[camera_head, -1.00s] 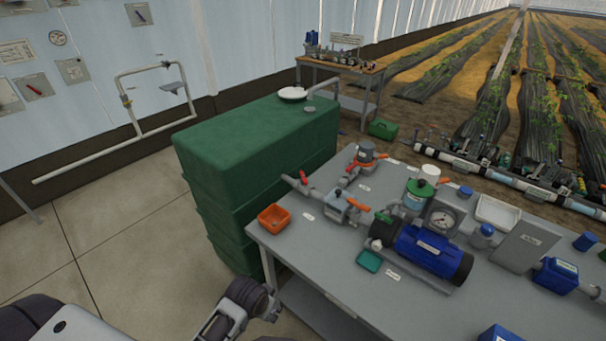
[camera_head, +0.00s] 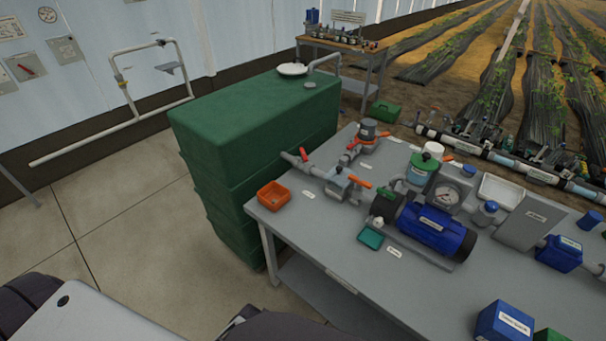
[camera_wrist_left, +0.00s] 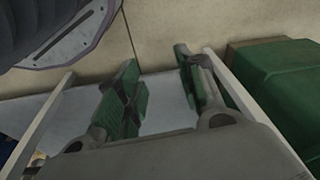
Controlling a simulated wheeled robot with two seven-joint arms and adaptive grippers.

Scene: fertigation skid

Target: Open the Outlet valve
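Several valves sit on the grey bench's pipework; their labels are too small to read, so I cannot tell which is the Outlet valve. One valve (camera_head: 338,186) has an orange lever (camera_head: 360,181). A red lever (camera_head: 304,155) shows on the pipe to its left. A grey-topped valve (camera_head: 367,131) with an orange-red handle stands behind. My left arm shows at the bottom edge of the head view, short of the bench, with its fingertips out of sight there. In the left wrist view my left gripper (camera_wrist_left: 163,92) is open, with nothing between its green pads. My right gripper is not in view.
The grey bench (camera_head: 312,237) carries an orange tray (camera_head: 273,196), a blue pump (camera_head: 432,229), a pressure gauge (camera_head: 447,197) and a blue box (camera_head: 504,322). A large green tank (camera_head: 250,118) stands left of it. The floor (camera_head: 130,230) at left is clear.

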